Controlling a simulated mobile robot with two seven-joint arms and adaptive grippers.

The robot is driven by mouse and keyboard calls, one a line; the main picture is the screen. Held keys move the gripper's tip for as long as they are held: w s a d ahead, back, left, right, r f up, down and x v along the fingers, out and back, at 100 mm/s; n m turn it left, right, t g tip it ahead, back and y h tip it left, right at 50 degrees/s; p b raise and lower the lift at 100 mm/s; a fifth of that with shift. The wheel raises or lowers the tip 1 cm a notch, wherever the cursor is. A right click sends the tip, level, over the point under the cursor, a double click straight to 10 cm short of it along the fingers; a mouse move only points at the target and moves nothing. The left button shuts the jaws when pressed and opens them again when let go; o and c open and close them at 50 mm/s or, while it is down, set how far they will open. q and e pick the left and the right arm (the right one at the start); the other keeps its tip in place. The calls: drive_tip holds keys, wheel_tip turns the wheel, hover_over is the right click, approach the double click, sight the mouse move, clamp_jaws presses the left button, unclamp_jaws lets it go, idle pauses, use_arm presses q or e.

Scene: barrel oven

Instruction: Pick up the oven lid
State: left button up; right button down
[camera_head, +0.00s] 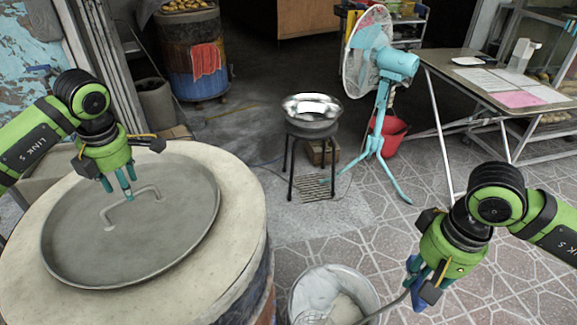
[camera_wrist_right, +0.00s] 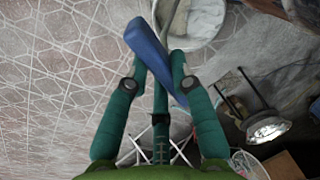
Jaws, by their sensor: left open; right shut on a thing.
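The oven lid (camera_head: 85,240) is a round grey metal disc with a raised rim. It lies flat on top of the pale barrel oven (camera_head: 240,215) at the left of the head view. A bent bar handle (camera_head: 133,205) stands up from its middle. My left gripper (camera_head: 118,188) is open, fingers pointing down, over the lid by the handle; I cannot tell whether they touch it. My right gripper (camera_head: 420,285) is shut on a blue-handled tool, away from the lid. The blue handle (camera_wrist_right: 148,48) shows between its fingers in the right wrist view.
A pale bucket (camera_head: 368,290) stands on the floor right of the oven, under the tool's thin rod. A metal bowl (camera_head: 312,110) on a black stand, a turquoise fan (camera_head: 385,65) and a table (camera_head: 460,70) with papers stand further back.

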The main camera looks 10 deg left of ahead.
sight(132, 204)
use_arm(q)
drive_tip(key=f, duration=0.4)
drive_tip(key=shift+w+a+f, duration=0.15)
drive_tip(key=shift+a+f, duration=0.2)
drive_tip(key=shift+f, duration=0.05)
clamp_jaws()
drive_tip(key=shift+r, duration=0.15)
drive_tip(key=shift+w+r, duration=0.1)
